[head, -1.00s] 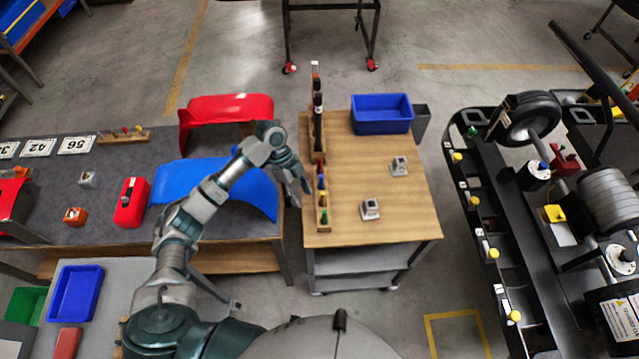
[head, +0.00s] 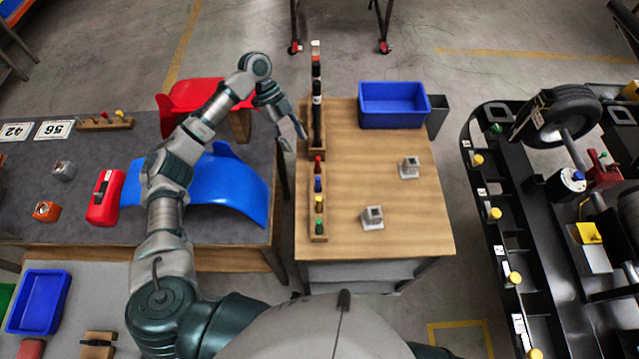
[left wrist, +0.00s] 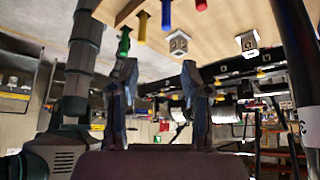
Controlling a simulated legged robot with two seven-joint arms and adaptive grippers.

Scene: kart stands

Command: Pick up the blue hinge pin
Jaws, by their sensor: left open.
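The blue hinge pin (head: 318,184) stands in a narrow wooden rack (head: 311,212) on the left side of the wooden cart top. In the rack a red pin (head: 318,164) is beyond it, with a yellow pin (head: 319,204) and a green pin (head: 319,227) nearer me. My left gripper (head: 301,132) is beside the cart's left edge, beyond the pins and apart from them. In the left wrist view its jaws (left wrist: 157,75) are open and empty; the blue pin (left wrist: 166,14) shows upside down near the top. My right gripper is not in view.
A row of tall dark items (head: 317,115) stands in a rack close to my left gripper. A blue bin (head: 393,106) and two grey blocks (head: 409,167) are on the cart.

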